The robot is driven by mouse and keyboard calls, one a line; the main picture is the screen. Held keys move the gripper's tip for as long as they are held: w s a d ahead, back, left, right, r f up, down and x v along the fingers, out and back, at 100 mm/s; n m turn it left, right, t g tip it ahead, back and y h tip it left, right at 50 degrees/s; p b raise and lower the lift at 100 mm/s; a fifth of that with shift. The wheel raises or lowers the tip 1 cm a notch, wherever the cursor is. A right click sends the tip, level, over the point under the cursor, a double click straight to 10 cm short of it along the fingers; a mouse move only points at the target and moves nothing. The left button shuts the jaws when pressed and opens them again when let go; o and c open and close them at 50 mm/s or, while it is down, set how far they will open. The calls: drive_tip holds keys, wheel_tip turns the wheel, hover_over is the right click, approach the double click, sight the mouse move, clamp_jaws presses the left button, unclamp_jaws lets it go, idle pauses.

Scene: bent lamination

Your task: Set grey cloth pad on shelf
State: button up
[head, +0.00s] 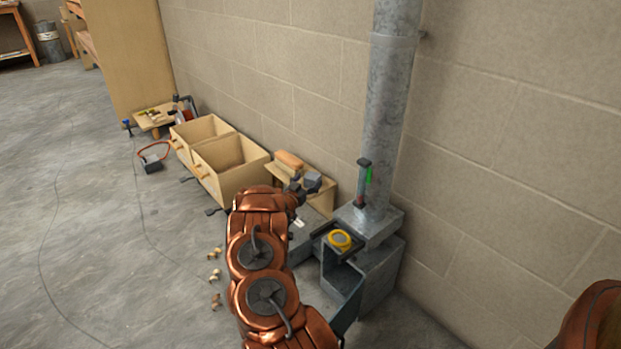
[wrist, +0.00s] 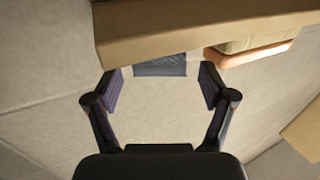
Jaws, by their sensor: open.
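The grey cloth pad (head: 312,179) is at the right end of the low wooden shelf (head: 322,197), by the wall, and appears to rest on its top. In the wrist view the pad (wrist: 160,66) lies against the edge of the wooden board (wrist: 160,32), between and just beyond my fingertips. My gripper (head: 299,186) is open beside the pad. In the wrist view my gripper (wrist: 160,74) shows a gap between each finger and the pad. My arm hides part of the shelf's front in the head view.
An orange-tan block (head: 289,160) sits on the shelf, left of the pad, and also shows in the wrist view (wrist: 250,52). A two-part wooden bin (head: 225,158) stands left. A metal post (head: 388,110) and a grey stand with a yellow tape roll (head: 340,239) are right. The left floor is mostly clear.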

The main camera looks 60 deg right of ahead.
drive_tip(key=s+a+p, duration=0.1)
drive_tip(key=a+p, duration=0.2)
drive_tip(key=a, duration=0.7)
drive_tip(key=w+a+r+n+t+y, duration=0.2)
drive_tip(key=w+a+t+y, duration=0.15)
drive_tip(key=w+a, duration=0.6)
drive_tip(key=w+a+r+n+t+y, duration=0.25)
drive_tip(key=w+a+y, duration=0.25)
drive_tip(key=w+a, duration=0.4)
drive_tip(key=s+a+r+n+y, duration=0.1)
drive_tip(key=a+r+n+y, duration=0.25)
drive_tip(key=a, duration=0.85)
drive_tip(key=s+a+r+n+y, duration=0.15)
drive_tip(key=a+r+y, duration=0.3)
drive_tip(key=a, duration=0.85)
drive_tip(key=s+a+r+n+g+y, duration=0.2)
drive_tip(key=s+a, duration=0.5)
drive_tip(key=s, duration=0.2)
drive_tip(key=s+a+r+n+g+y, duration=0.2)
drive_tip(key=s+a+r+n, duration=0.1)
drive_tip(key=s+a, duration=0.5)
drive_tip(key=s+d+r+n+g+h, duration=0.1)
drive_tip(key=s+r+g, duration=0.1)
drive_tip(key=s, duration=1.4)
drive_tip(key=s+d+r+n+g+h, duration=0.1)
drive_tip(key=s+g, duration=0.4)
drive_tip(key=s, duration=1.1)
drive_tip(key=shift+d+r+h, duration=0.35)
drive_tip(key=shift+d+r, duration=0.05)
drive_tip(key=shift+d, duration=0.25)
